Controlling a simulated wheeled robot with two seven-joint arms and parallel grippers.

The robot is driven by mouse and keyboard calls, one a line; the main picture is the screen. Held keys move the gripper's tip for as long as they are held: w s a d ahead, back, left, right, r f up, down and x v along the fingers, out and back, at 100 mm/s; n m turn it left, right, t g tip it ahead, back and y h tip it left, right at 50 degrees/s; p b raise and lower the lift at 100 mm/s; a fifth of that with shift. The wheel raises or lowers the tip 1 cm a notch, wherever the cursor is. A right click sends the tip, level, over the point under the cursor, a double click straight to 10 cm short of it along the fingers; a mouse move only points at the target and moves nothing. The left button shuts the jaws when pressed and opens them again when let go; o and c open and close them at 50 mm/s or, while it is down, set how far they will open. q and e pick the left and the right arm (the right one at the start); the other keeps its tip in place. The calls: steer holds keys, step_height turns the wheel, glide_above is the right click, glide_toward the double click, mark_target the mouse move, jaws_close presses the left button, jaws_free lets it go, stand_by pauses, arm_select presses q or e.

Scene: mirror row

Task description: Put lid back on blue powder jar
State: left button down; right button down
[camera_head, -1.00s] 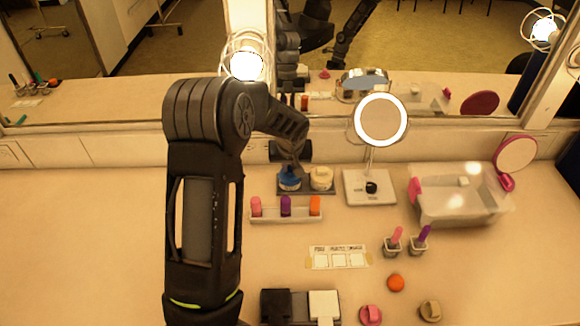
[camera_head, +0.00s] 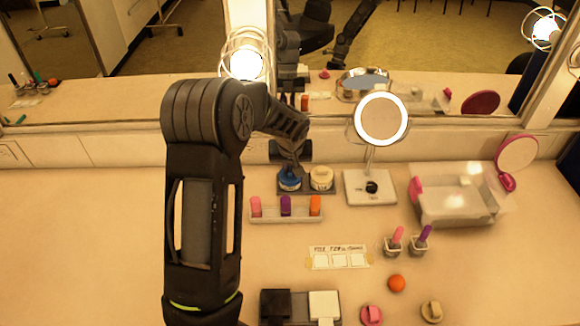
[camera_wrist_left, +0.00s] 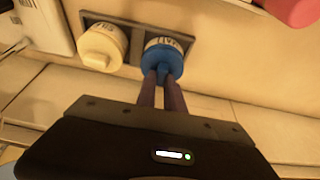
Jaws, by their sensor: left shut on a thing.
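The blue powder jar (camera_head: 289,184) stands in a dark tray (camera_head: 306,191) at the back of the counter, below the mirror. In the left wrist view its blue lid (camera_wrist_left: 162,59) sits at the jar's top, with the fingers on the lid's knob. My left gripper (camera_head: 294,165) comes down over the jar from above. It shows in the left wrist view (camera_wrist_left: 163,80), shut on the blue lid. Whether the lid is fully seated I cannot tell. A cream jar (camera_head: 321,178) with its own lid stands right beside it, also in the left wrist view (camera_wrist_left: 103,47). My right gripper is not in view.
A rack (camera_head: 286,216) with pink, purple and orange items lies in front. A round lit mirror (camera_head: 381,119) on a white base (camera_head: 369,187) and a clear bin (camera_head: 457,199) stand to the right. An orange ball (camera_head: 397,283) lies near the front.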

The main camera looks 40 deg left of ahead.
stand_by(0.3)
arm_select(q)
steer(key=c, duration=1.4)
jaws_free()
steer(key=shift+o, duration=0.5)
steer(key=o, duration=0.4)
steer(key=shift+r+p, duration=1.75)
steer(key=shift+r, duration=1.8)
